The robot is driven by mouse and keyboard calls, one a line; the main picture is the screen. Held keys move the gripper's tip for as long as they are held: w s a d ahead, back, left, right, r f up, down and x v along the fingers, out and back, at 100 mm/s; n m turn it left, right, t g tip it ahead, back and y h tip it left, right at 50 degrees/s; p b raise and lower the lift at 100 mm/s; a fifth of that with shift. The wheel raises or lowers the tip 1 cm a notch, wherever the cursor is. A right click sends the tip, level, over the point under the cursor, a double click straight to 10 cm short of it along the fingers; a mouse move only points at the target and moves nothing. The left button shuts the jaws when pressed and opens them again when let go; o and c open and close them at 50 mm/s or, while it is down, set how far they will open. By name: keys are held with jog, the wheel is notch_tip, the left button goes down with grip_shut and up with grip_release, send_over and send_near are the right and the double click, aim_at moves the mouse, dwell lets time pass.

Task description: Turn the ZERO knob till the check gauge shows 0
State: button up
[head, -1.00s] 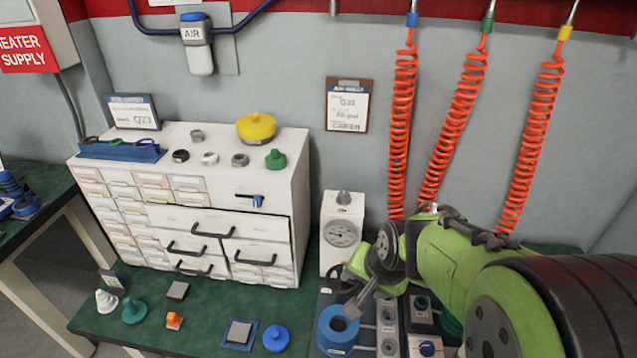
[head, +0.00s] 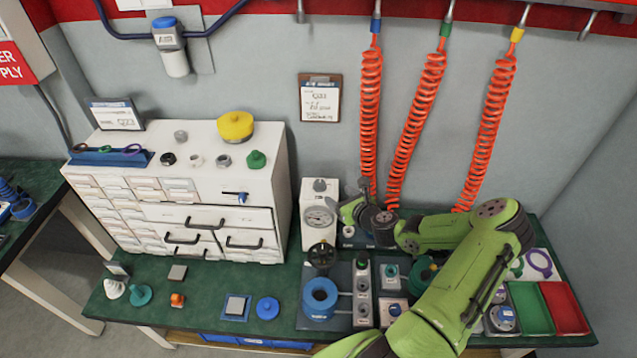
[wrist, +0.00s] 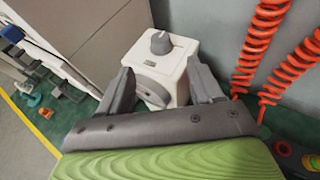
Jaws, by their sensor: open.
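The check gauge is a white upright box (head: 311,236) with a round dial (head: 318,215) on its front; the reading is too small to make out. A grey knob (head: 319,185) stands on its top, probably the ZERO knob; no label is legible. My gripper (head: 350,196) is just right of the box in the head view. In the wrist view, my gripper (wrist: 160,68) is open and empty, its fingers apart, with the white box (wrist: 178,62) ahead between them. The grey knob (wrist: 159,42) there lies beyond the fingertips, untouched. The dial is partly hidden there.
A black handwheel (head: 321,254) and a blue ring fixture (head: 320,298) stand in front of the gauge. A white drawer cabinet (head: 262,205) is close on the left. Orange coiled hoses (head: 371,120) hang behind, right of the gauge. Switch boxes (head: 362,290) stand front right.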

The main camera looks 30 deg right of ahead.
aim_at(322, 185)
jog(key=x, duration=1.2)
jog(key=shift+f, duration=0.1)
jog(key=shift+c, duration=0.2)
jog(key=c, duration=0.9)
jog(key=shift+o, duration=0.2)
jog(key=shift+b, duration=0.35)
